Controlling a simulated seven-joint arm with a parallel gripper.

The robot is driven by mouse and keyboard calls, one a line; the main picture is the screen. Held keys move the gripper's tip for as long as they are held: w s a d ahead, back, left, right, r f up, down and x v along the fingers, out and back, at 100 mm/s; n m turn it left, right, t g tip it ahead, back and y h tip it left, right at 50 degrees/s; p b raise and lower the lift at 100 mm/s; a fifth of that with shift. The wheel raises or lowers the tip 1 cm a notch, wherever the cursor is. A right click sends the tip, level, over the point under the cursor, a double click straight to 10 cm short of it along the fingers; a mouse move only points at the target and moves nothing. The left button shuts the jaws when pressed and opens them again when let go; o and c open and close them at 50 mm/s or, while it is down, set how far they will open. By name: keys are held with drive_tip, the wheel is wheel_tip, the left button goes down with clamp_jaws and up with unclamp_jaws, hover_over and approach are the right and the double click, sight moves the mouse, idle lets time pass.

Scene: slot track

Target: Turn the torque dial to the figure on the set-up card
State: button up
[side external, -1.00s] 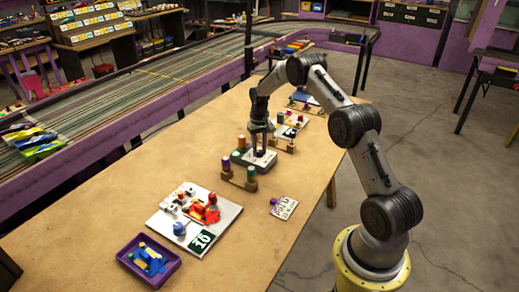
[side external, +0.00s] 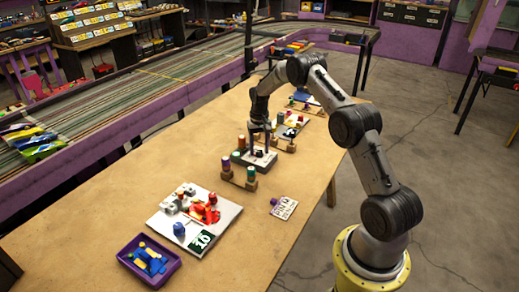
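The torque dial appears to be the small dark knob (side external: 259,154) on top of a grey box (side external: 266,164) at mid-table. Its setting is too small to read. My gripper (side external: 260,141) is above the box, pointing down. Its fingers look spread, one on each side above the knob, and hold nothing I can see. Whether the fingertips still touch the knob is unclear. A white card (side external: 285,208) with dark print and a purple piece at its corner lies near the right table edge. It may be the set-up card; its print is not legible.
Wooden stands with coloured cylinders (side external: 239,178) are close in front of the box. More boards (side external: 291,130) stand behind. The left table is clear.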

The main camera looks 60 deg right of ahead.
sight(259, 152)
idle(0.3)
wheel_tip(259, 152, up, 14)
idle(0.5)
drive_tip(key=shift+f, duration=0.15)
